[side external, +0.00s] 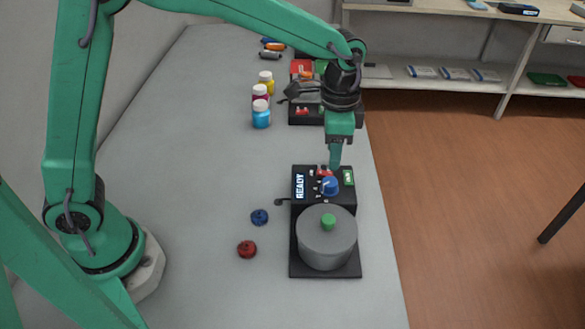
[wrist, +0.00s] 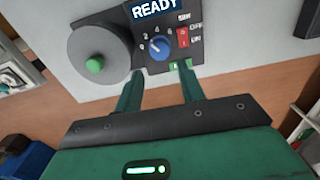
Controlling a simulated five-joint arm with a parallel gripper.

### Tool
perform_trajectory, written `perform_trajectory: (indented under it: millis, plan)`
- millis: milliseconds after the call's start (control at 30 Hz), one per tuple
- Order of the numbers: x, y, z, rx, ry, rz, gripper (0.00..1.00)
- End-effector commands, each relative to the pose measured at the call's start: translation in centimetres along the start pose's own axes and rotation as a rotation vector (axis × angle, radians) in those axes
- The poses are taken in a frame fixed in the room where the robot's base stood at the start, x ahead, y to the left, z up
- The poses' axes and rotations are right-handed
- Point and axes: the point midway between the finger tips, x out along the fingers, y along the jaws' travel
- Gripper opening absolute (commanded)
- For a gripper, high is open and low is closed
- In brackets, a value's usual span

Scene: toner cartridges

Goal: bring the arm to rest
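My gripper (side external: 335,167) points down just above the control panel of a black machine (side external: 283,270), close to its blue knob (side external: 329,186). In the wrist view my gripper (wrist: 159,70) has its two green fingers apart, with nothing between them. The blue knob (wrist: 159,48) lies beyond the fingertips, with a red switch (wrist: 183,37) to its right. I cannot tell whether a finger touches the panel. The machine's display (side external: 300,186) reads READY. A round grey lid (side external: 327,245) with a green knob (side external: 328,221) sits on the machine's front part.
A blue cap (side external: 260,217) and a red cap (side external: 247,249) lie on the grey table (side external: 190,130) left of the machine. Yellow, magenta and blue bottles (side external: 261,114) stand farther back. Behind my gripper is another black device (side external: 303,117). Shelves (side external: 450,77) line the back wall.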

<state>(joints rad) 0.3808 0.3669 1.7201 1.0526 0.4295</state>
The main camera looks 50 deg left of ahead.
Motion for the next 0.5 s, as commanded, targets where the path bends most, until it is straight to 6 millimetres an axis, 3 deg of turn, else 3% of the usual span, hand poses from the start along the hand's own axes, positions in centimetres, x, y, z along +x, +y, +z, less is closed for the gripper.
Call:
perform_trajectory:
  millis: [333, 500]
  plan:
    - [-0.2, -0.1, 0.1, -0.004, 0.003, -0.001, 0.39]
    - [-1.2, -0.4, 1.1, -0.034, 0.021, -0.009, 0.39]
